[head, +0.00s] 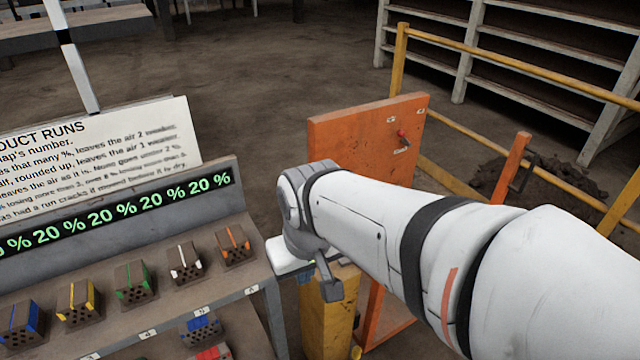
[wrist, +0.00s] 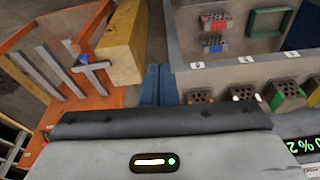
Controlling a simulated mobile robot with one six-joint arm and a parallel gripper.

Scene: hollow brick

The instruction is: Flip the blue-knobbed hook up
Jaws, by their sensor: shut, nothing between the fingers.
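In the wrist view a small blue knob (wrist: 84,59) sits by a pale metal bar on an orange frame, left of the picture's middle. I take this as the blue-knobbed hook; whether it is up or down I cannot tell. My gripper (wrist: 159,70) shows as two blue-grey fingers side by side, shut and empty. They are apart from the knob, to its right, with a yellow post between them in the picture. In the head view my arm hides most of that area, and I cannot make out the blue knob there.
The yellow post (wrist: 112,48) is close to my gripper. A grey rack (head: 180,290) with several coloured-striped bricks stands on the left. Yellow rails (head: 510,65) run along the right.

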